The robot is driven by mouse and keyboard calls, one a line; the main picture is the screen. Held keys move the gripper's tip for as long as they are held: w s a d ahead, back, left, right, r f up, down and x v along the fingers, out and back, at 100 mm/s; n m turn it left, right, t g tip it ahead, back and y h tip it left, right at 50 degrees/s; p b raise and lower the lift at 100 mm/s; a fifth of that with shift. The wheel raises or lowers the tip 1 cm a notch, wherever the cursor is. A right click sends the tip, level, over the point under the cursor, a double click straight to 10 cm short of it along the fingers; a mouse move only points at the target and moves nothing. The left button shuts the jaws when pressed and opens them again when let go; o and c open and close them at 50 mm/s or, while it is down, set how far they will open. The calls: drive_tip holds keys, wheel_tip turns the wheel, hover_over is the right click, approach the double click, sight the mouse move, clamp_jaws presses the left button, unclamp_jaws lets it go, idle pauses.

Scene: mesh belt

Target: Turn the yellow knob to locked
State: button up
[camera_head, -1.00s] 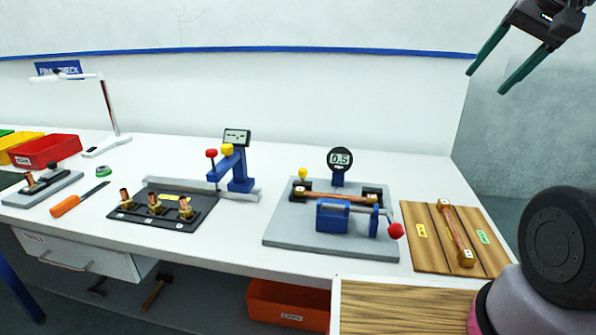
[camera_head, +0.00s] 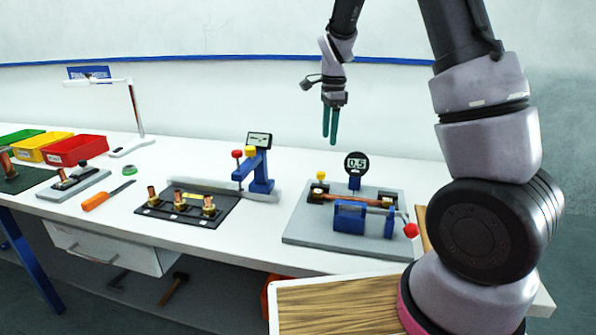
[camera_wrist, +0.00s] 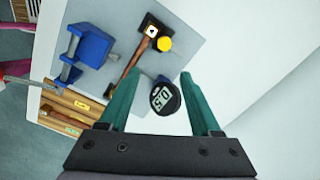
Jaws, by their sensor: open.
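A yellow knob (camera_head: 320,175) stands at the back left of the grey fixture plate (camera_head: 300,236), by the left end of a copper rod (camera_head: 345,197). It also shows in the wrist view (camera_wrist: 164,44), beside a white label with a black mark. Whether it is locked cannot be told. Another yellow knob (camera_head: 251,150) sits on the blue stand to the left. My gripper (camera_head: 330,142) is open and empty, pointing down above the back of the fixture, well clear of both knobs. In the wrist view my gripper's fingers (camera_wrist: 159,76) are spread apart.
A round gauge reading 0.5 (camera_head: 356,164) stands behind the rod, near the knob. A blue clamp (camera_head: 362,218) with a red ball handle (camera_head: 411,230) is in front. A black tray (camera_head: 180,211) of copper fittings is left. Bare white table lies behind the fixture.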

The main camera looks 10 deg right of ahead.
sight(321, 173)
drive_tip(key=f, duration=0.4)
drive_tip(key=a+f, duration=0.1)
drive_tip(key=f, duration=0.3)
drive_tip(key=w+f, duration=0.1)
drive_tip(key=f, duration=0.3)
drive_tip(key=shift+a+f, duration=0.2)
drive_tip(key=shift+a, duration=0.2)
clamp_jaws()
